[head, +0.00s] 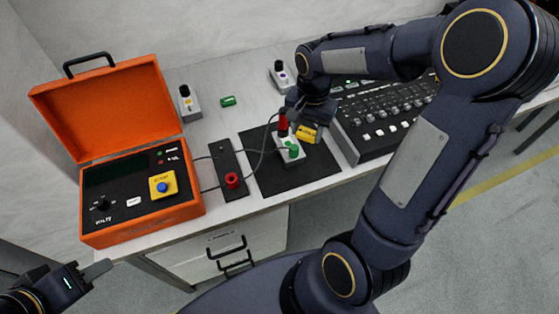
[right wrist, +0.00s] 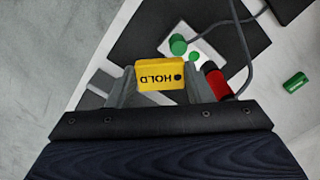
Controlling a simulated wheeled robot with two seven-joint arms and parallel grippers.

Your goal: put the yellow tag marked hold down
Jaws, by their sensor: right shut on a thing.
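The yellow tag marked HOLD (right wrist: 160,75) is gripped between the two fingers of my right gripper (right wrist: 160,88) in the right wrist view. In the head view the tag (head: 307,134) shows beside a red plug (head: 283,124) and above the black mat (head: 300,175). I cannot tell whether it touches anything below. My right gripper (head: 308,124) is shut on the tag. My left gripper (head: 95,270) is at the lower left, off the table's front edge; its finger opening is not clear.
An orange case (head: 140,222) with a lid stands open at left. A white block with green plugs (head: 290,151) sits on the mat, with grey cables. A mixing console (head: 385,120) is at right. A green piece (head: 228,101) lies at the back. Bare table shows around it.

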